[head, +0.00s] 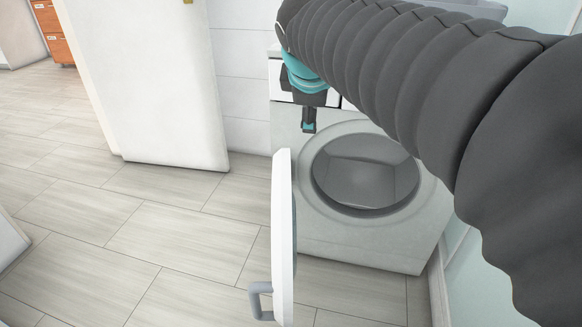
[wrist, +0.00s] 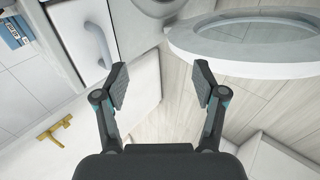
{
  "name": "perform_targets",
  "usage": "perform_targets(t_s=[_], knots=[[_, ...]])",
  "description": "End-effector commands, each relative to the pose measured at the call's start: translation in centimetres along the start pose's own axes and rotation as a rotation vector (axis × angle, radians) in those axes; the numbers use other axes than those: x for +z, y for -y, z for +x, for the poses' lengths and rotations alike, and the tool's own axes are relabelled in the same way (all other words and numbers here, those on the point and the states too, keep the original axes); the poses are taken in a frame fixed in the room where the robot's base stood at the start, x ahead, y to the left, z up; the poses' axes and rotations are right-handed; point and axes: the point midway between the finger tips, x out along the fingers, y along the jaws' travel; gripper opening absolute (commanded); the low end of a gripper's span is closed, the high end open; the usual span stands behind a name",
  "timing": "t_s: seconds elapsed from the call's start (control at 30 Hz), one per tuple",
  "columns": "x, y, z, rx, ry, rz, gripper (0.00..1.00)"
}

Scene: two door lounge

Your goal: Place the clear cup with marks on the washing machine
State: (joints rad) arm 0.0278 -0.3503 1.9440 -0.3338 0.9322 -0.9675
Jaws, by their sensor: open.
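The washing machine (head: 318,231) stands against the wall in the head view, its round door (head: 283,240) swung wide open. The drum opening (head: 365,172) looks empty. My gripper (head: 309,128) is in front of the machine's upper left part, pointing down. In the wrist view my gripper (wrist: 160,88) is open with nothing between its fingers. The open machine door (wrist: 250,45) shows at the upper right of that view. The clear cup with marks is not visible in either view. My arm hides most of the machine's top.
A white door panel (head: 145,80) stands left of the machine. A white drawer with a grey handle (wrist: 97,42) shows in the wrist view. A brass-coloured handle (wrist: 55,131) is at its lower left. The tiled floor (head: 160,235) on the left is clear.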

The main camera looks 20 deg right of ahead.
Motion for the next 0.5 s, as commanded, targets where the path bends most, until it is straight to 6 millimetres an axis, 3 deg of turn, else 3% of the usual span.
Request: perform_targets(t_s=[0.03,0.1,0.3,0.4,0.5], knots=[[0.4,2.7,-0.3,-0.028,-0.020,0.110,0.70],[0.8,6.3,-0.4,-0.073,-0.042,0.275,0.70],[1.9,16.1,-0.2,-0.208,-0.064,0.731,0.70],[2.3,19.9,0.0,-0.265,-0.057,0.909,0.70],[2.6,22.4,0.2,-0.305,-0.046,1.032,0.70]])
